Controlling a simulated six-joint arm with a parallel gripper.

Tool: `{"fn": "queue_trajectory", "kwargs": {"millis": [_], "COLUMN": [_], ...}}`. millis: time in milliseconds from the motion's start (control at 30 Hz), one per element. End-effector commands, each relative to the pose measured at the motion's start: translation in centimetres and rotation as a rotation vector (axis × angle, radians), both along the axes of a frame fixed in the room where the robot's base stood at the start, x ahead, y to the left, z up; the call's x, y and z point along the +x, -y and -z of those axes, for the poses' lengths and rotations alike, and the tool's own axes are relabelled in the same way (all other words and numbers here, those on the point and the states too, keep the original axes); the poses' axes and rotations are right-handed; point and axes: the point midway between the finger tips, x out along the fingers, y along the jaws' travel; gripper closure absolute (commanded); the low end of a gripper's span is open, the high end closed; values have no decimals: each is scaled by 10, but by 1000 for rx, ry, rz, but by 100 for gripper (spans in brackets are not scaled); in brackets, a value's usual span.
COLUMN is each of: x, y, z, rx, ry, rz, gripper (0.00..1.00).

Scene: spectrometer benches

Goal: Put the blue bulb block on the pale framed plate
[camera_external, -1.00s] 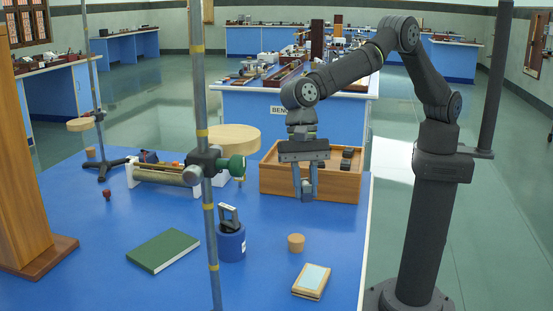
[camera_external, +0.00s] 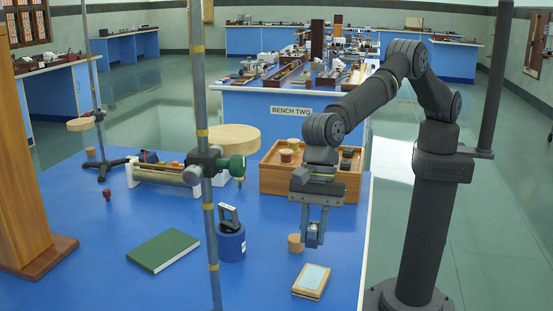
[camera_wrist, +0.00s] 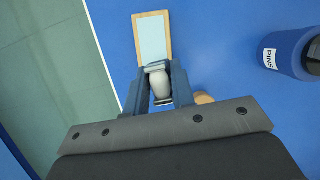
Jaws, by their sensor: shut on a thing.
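The pale framed plate (camera_external: 312,277) lies flat near the front right of the blue bench. It has a light blue face and a wooden frame, and it also shows at the top of the wrist view (camera_wrist: 152,38). My gripper (camera_external: 314,238) is above the bench, behind the plate in the external view. It is shut on the bulb block (camera_wrist: 160,83), whose whitish rounded bulb and grey end pieces show between the fingers. The fingers hide much of the block, and its blue colour is hard to make out. The block is apart from the plate.
A cork (camera_external: 295,243) stands close behind the plate, beside my gripper. A blue weight-like container (camera_external: 231,245) and a green book (camera_external: 163,250) are to the left. A wooden tray (camera_external: 280,183) stands behind. The bench's right edge is close to the plate.

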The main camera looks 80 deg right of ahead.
Motion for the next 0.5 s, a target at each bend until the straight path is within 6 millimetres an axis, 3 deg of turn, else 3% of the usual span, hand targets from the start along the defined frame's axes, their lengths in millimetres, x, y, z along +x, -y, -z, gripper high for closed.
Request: {"fn": "queue_trajectory", "kwargs": {"millis": [267,500], "x": [-10,-10], "y": [-16,-15], "z": [14,47], "rx": [0,-1], "ry": [0,0], "rz": [0,0], "gripper": [99,99]}}
